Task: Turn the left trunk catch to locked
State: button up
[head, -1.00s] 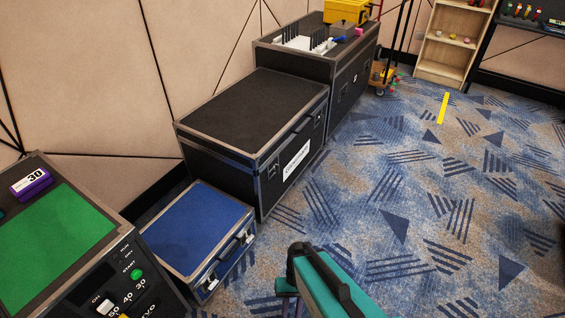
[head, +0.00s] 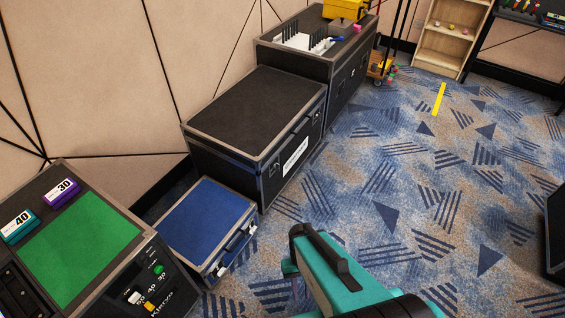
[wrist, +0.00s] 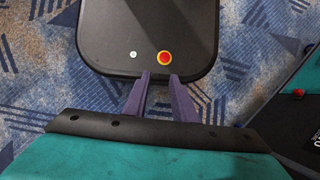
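A black trunk (head: 254,112) with grey edges and a white label stands against the wall in the head view. Its front has a catch near the left corner (head: 273,169) and another to the right (head: 316,117); both are too small to read as locked or unlocked. A smaller blue-topped case (head: 203,219) stands beside it, with silver catches on its front (head: 219,271). My gripper (wrist: 160,76) shows in the wrist view with two purple fingers apart and nothing between them. It is away from both cases; the head view shows only my teal arm.
A green-topped console (head: 95,235) with knobs stands at the lower left. A taller case (head: 343,75) with a white rack stands behind the trunk. A dark object (head: 556,235) is at the right edge. The patterned carpet (head: 400,190) in front is open.

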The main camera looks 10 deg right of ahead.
notch_tip(320, 180, up, 7)
jog(key=d+p, duration=0.1)
jog(key=p, duration=0.5)
jog(key=shift+s+d+h+p, duration=0.35)
jog(key=shift+h+p, duration=0.05)
